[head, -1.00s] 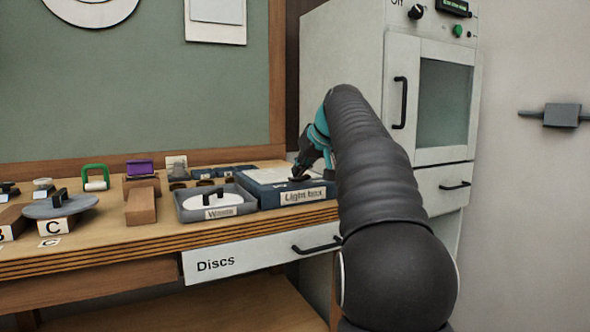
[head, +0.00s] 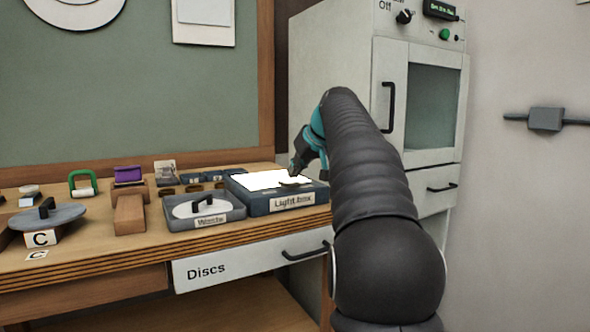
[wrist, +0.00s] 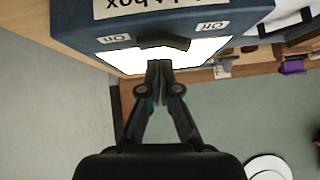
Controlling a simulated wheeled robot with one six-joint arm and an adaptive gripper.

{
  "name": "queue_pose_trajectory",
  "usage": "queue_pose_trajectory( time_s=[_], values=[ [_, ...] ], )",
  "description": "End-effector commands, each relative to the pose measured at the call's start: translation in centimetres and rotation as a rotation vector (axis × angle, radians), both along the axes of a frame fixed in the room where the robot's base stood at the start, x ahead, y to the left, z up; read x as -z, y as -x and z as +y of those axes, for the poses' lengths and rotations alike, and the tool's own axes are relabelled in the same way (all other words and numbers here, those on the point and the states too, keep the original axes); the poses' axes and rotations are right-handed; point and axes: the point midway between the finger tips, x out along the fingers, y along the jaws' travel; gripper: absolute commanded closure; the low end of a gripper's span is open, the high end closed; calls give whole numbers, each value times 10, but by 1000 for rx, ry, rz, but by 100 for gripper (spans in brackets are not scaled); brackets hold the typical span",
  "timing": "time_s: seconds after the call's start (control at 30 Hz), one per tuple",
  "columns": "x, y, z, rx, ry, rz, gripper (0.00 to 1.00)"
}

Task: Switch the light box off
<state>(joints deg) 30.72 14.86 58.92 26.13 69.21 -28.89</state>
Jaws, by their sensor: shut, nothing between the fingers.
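The light box (head: 262,203) stands on the bench at the right end, a dark blue box with a label on its front. Its top panel (head: 255,181) glows bright white. A dark rocker switch (head: 297,184) sits at the panel's front edge; it also shows in the wrist view (wrist: 163,41), between two small white tags. In the wrist view the fingertips (wrist: 159,66) are over the lit panel; contact is unclear.
A grey tray (head: 225,217) with a white lid stands left of the light box. A brown block (head: 130,214) and a grey disc (head: 62,217) lie further left. A tall grey cabinet (head: 345,80) rises at the right behind my arm. A Discs drawer (head: 235,268) is below.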

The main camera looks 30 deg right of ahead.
Motion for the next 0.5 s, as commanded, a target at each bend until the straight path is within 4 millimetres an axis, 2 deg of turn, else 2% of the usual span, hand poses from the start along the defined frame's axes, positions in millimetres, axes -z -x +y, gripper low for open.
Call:
queue_pose_trajectory(
  time_s=[0.03,0.17,0.5],
  values=[
    [-15,0,-1,-1,1,-1,100],
    [-28,-2,-2,-5,3,-5,100],
    [-76,48,-9,-2,3,-5,100]
  ],
)
